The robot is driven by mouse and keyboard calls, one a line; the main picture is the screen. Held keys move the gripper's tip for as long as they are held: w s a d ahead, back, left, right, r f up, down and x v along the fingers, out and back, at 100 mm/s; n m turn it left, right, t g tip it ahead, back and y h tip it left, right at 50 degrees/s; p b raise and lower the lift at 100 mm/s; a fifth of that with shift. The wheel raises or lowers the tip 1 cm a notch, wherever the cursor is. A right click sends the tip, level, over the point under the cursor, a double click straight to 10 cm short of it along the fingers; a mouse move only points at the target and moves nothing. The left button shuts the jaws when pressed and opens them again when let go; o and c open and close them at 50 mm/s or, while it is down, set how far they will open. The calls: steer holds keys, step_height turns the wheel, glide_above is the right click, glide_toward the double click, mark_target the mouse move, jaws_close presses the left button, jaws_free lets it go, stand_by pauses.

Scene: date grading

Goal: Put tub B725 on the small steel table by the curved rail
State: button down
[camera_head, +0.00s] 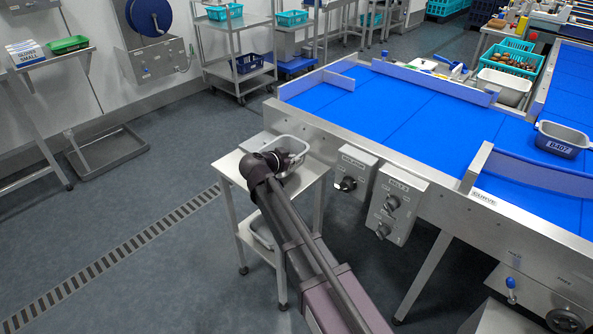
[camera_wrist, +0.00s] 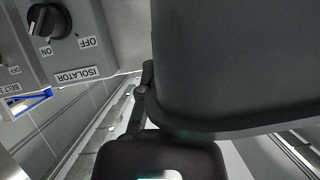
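A grey tub (camera_head: 291,143) is at the small steel table (camera_head: 233,164) beside the conveyor, partly hidden by my gripper (camera_head: 274,160). Its label is not readable, and I cannot tell whether it rests on the tabletop or hangs just above it. In the wrist view, a large dark grey tub surface (camera_wrist: 235,60) fills the upper right, very close to my gripper (camera_wrist: 147,105). The finger hold is not clear. Another grey tub (camera_head: 562,139), its label seeming to read B407, stands on the blue belt by the curved rail (camera_head: 540,172).
Switch boxes (camera_head: 397,208) are on the conveyor side, right of the small table; the isolator box (camera_wrist: 60,45) shows close by in the wrist view. Another grey tub (camera_head: 262,234) sits on the table's lower shelf. Open floor (camera_head: 130,220) with a drain lies to the left.

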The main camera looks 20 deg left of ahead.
steer(key=shift+s+d, duration=0.15)
steer(key=shift+d, duration=0.7)
steer(key=shift+f, duration=0.1)
steer(key=shift+f+b, duration=1.75)
steer(key=shift+b, duration=0.05)
steer(key=shift+f, duration=0.15)
steer(key=c, duration=0.8)
jaws_free()
steer(key=shift+r, duration=0.2)
